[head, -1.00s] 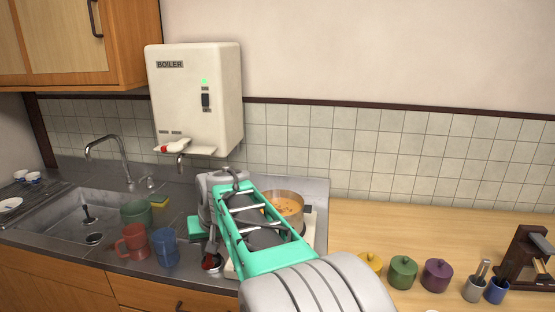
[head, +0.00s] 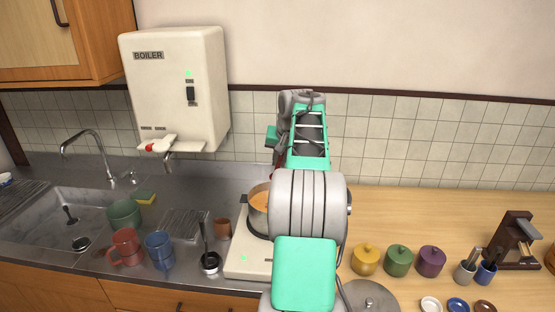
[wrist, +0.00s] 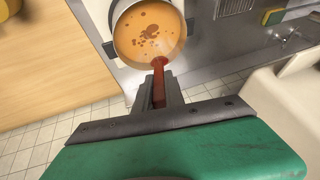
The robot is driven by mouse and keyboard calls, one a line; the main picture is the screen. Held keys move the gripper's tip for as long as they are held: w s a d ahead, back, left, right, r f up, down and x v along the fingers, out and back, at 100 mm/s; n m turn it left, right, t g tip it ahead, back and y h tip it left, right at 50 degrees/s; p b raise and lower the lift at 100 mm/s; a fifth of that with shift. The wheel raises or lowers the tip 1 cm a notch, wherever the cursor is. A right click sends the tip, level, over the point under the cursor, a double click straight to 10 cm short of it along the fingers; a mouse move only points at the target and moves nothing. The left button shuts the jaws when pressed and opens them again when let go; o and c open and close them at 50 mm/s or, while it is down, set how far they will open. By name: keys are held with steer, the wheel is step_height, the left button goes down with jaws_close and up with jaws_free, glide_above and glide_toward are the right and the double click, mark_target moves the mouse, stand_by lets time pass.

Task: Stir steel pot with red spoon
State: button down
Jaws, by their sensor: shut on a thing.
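The steel pot (head: 256,222) stands on the white stove at the counter's right end and holds orange soup with brown bits. My arm covers its right part in the head view. In the wrist view the pot (wrist: 120,53) is at the top, cut by the frame edge. My gripper (wrist: 159,88) is shut on the red spoon (wrist: 158,75), whose far end overlaps the pot's near rim and the soup. I cannot tell whether it touches the soup. In the head view my gripper is mostly hidden behind my arm.
A white stove (head: 249,257) carries the pot. A dark-handled ladle (head: 208,250) stands in a holder left of it. A small brown cup (head: 222,229), blue mug (head: 160,250) and red mug (head: 125,246) stand nearby. Lidded jars (head: 398,260) are to the right. The boiler (head: 177,90) hangs above.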

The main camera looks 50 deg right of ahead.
steer(key=shift+s+a+f+b, duration=0.8)
steer(key=shift+s+f+b, duration=1.35)
steer(key=shift+b, duration=1.75)
steer(key=b+x, duration=0.3)
steer(key=x, duration=0.9)
steer(key=shift+a+f, duration=0.25)
steer(key=shift+a, duration=0.05)
steer(key=shift+w, duration=0.1)
